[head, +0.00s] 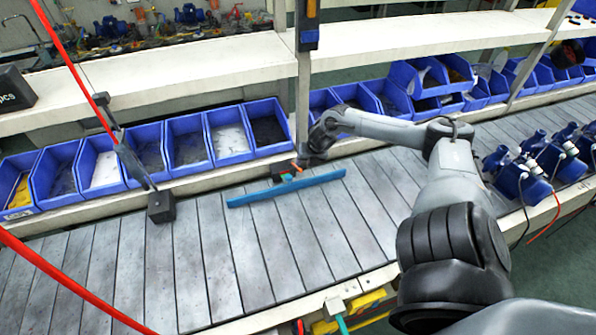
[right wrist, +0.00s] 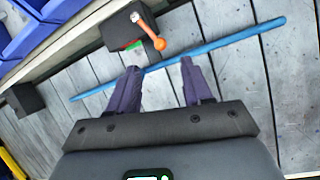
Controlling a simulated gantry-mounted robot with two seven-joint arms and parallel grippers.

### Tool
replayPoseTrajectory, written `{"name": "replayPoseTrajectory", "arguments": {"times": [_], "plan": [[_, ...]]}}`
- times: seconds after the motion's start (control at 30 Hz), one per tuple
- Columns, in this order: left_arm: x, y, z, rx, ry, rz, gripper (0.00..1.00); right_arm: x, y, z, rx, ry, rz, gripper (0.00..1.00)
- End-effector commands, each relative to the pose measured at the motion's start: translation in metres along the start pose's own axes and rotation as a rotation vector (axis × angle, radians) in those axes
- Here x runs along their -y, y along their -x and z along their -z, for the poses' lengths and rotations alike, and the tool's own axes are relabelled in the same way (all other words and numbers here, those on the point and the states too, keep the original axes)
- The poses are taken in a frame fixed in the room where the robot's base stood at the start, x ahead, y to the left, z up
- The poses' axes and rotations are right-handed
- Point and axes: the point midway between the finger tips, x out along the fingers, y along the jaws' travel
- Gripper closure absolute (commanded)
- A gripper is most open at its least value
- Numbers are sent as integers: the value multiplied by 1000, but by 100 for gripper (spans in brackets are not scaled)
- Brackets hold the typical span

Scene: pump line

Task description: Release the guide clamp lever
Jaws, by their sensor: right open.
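The guide clamp is a dark block (right wrist: 122,27) beyond the blue guide rail (right wrist: 230,38) in the right wrist view. Its lever (right wrist: 150,33) is a metallic arm with an orange knob, angled toward the rail. In the head view the orange lever (head: 297,168) shows just behind the blue rail (head: 287,187). My right gripper (right wrist: 160,65) is open and empty, its fingertips at the rail, with the orange knob beyond the gap between them and apart from both. I cannot tell whether the fingertips touch the rail. My left gripper is not in view.
The rail lies across the grey slatted conveyor (head: 230,260). Blue bins (head: 185,143) line the back edge, and blue pumps (head: 520,185) stand at right. The front slats are clear.

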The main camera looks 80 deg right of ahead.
Motion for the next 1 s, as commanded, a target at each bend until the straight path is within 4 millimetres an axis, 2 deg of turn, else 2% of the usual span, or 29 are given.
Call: {"name": "replayPoseTrajectory", "arguments": {"times": [0.03,0.2,0.4,0.6,1.0], "plan": [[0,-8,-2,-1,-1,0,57,0,-12,1,0,2,1,50],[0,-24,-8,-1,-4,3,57,0,-42,1,1,0,1,50],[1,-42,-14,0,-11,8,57,0,-69,1,1,-1,-2,50],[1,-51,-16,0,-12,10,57,0,-80,0,0,-2,-1,50],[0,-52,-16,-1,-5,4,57,0,-82,-1,1,-3,-1,52]]}}
